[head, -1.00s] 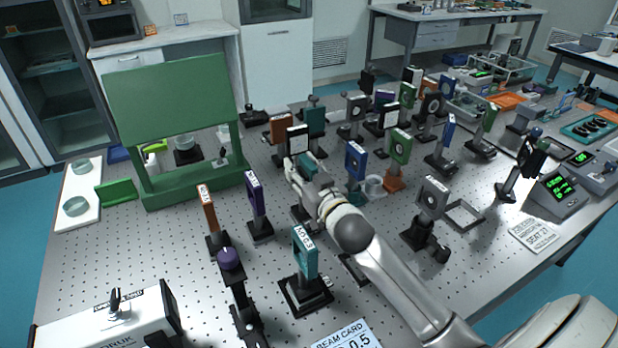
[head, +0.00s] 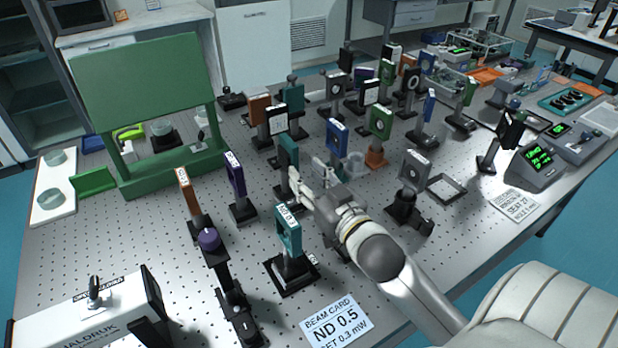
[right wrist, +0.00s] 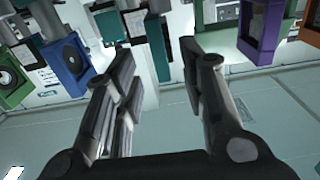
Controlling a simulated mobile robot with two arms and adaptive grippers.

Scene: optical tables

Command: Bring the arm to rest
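My right arm reaches in from the lower right in the head view. Its gripper (head: 308,181) is over the middle of the optical table. The two fingers stand apart with nothing between them. My left gripper is not in view.
A blue mount (head: 337,138) is close behind the gripper, and a purple mount (head: 236,174) stands to its left. A teal-framed mount (head: 288,232) is in front. A grey mount (head: 414,170) stands to the right.

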